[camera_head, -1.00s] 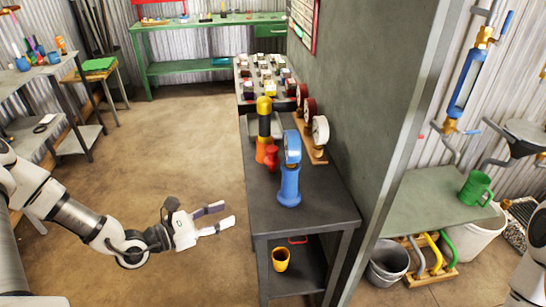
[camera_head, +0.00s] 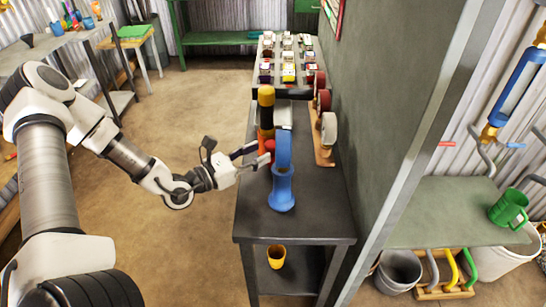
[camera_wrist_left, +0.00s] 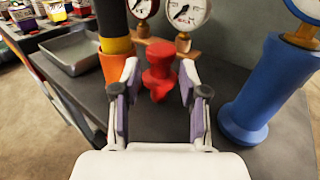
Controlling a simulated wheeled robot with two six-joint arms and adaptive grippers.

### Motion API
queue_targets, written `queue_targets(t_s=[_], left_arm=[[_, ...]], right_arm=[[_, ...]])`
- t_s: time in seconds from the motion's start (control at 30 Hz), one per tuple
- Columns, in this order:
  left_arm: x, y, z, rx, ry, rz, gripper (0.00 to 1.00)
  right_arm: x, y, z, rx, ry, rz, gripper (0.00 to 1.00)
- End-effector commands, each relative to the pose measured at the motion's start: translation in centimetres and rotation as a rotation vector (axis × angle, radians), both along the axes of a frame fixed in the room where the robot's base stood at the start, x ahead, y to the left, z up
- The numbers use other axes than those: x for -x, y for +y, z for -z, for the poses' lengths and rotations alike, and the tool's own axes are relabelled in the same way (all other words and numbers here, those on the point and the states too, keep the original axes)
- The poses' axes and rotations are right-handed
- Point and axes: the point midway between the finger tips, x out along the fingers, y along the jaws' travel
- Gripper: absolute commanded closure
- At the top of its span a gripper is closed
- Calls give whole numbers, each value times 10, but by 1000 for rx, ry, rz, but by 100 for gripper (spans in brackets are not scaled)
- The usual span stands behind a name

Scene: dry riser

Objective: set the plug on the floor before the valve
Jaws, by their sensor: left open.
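A red plug-like piece (camera_wrist_left: 158,70) with a wide flange stands on the dark bench; in the head view it is mostly hidden (camera_head: 271,146) behind the blue stand and my fingers. My left gripper (camera_head: 263,153) is open over the bench's left edge. In the left wrist view its fingertips (camera_wrist_left: 159,72) lie on either side of the red piece, with gaps; whether they reach fully around it I cannot tell. A blue pipe with brass fittings (camera_head: 517,85) hangs on the right wall; I cannot tell if it is the valve. My right gripper is out of view.
A blue stand (camera_head: 283,190) is close right of the red piece; a yellow, black and orange cylinder (camera_head: 266,112) is close left. Gauges (camera_head: 329,130) stand behind. The dark bench (camera_head: 320,205) holds a yellow cup (camera_head: 276,256) below. Brown floor lies open at left.

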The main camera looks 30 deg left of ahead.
Motion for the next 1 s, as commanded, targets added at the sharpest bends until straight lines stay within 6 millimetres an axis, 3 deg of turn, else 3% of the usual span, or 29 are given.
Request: queue_targets(t_s=[0.07, 0.3, 0.57, 0.67, 0.7, 1.0], left_arm=[[-8, -6, 7, -6, 2, 6, 57], [-37, -18, 9, -4, 1, 4, 57], [-41, -19, 7, 1, 0, 1, 57], [-41, -19, 7, 1, 0, 1, 86], [-41, -19, 7, 0, 0, 1, 89], [-41, -19, 7, 0, -1, 1, 94]], right_arm=[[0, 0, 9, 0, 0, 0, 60], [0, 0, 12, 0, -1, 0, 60], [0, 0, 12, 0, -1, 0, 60], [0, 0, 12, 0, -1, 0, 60], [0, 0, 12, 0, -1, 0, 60], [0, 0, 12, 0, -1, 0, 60]])
